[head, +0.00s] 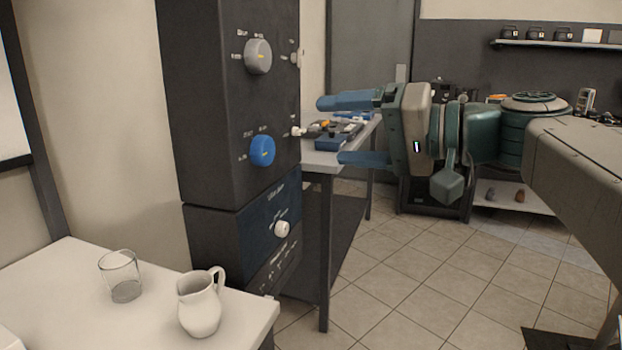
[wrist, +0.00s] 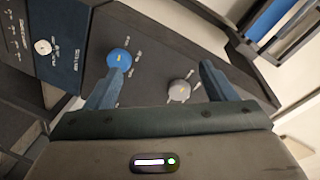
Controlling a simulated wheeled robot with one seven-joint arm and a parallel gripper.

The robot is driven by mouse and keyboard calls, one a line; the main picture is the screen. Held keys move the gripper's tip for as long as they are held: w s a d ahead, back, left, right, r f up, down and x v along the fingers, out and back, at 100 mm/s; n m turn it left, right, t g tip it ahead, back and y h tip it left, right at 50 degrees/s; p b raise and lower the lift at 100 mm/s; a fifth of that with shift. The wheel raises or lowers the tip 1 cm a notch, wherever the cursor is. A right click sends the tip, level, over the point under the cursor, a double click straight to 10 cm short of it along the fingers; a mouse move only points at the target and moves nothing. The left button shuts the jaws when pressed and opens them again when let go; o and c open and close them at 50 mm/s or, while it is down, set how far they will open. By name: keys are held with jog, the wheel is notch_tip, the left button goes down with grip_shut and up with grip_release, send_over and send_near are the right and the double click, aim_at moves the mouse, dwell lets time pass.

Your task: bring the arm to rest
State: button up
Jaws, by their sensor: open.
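My gripper (head: 338,131) is open in the head view, its two blue fingers pointing left, one above the other, beside the right side of a dark control panel (head: 230,110). Nothing shows between the fingers. In the wrist view my gripper (wrist: 160,80) has its fingers spread, with the panel face beyond them. The panel carries a grey knob (head: 258,57), a blue knob (head: 262,151) and a white knob (head: 282,229) lower down. In the wrist view the blue knob (wrist: 119,60) appears by the left fingertip and the grey knob (wrist: 179,91) between the fingers; I cannot tell the exact gap.
A white table (head: 60,290) at lower left holds a glass (head: 121,276) and a white jug (head: 200,303). A bench (head: 322,160) with small devices stands behind my gripper. A wall shelf (head: 556,44) is at back right. The tiled floor (head: 410,285) in the middle is clear.

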jog(key=s+d+f+m+g+h+p, duration=0.1)
jog(key=s+d+f+g+h+p, duration=0.3)
jog(key=p, duration=2.2)
jog(key=shift+s+d+f+g+h, duration=0.4)
jog(key=shift+s+d+f+h, duration=3.1)
jog(key=shift+h, duration=1.9)
jog(key=shift+s+a+r, duration=0.25)
jog(key=shift+a, duration=0.2)
